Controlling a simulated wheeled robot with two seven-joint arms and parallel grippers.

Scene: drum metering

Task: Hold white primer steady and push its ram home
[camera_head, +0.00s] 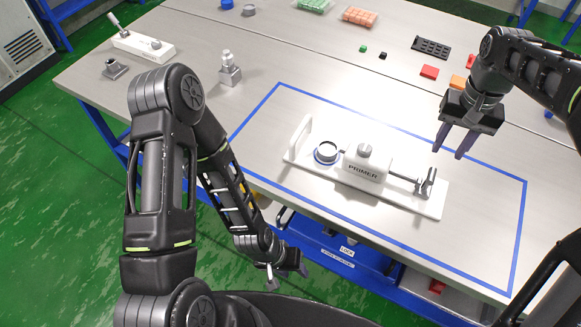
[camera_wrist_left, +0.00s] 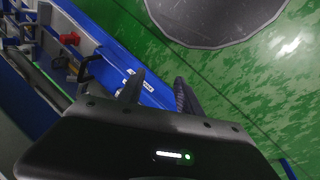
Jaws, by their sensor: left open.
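The white primer (camera_head: 364,167), marked PRIMER, lies on the table inside the blue taped outline. It has a long white base, an upright handle plate at its left end and a round blue-rimmed ring beside its block. Its ram (camera_head: 407,179) is a rod sticking out of the block's right side, ending in a dark grey forked end piece (camera_head: 426,182). My right gripper (camera_head: 454,154) is open and empty above the table, to the upper right of the ram's end. My left gripper (camera_head: 288,283) hangs low in front of the table edge, apart from the primer; its fingers (camera_wrist_left: 157,92) are open and empty in the left wrist view.
A second white device (camera_head: 143,46) and small metal fittings (camera_head: 229,70) stand at the table's left. A black tray (camera_head: 431,47), red block (camera_head: 429,71) and green and orange trays (camera_head: 360,16) lie at the back. The blue table front (camera_head: 345,252) is near my left gripper.

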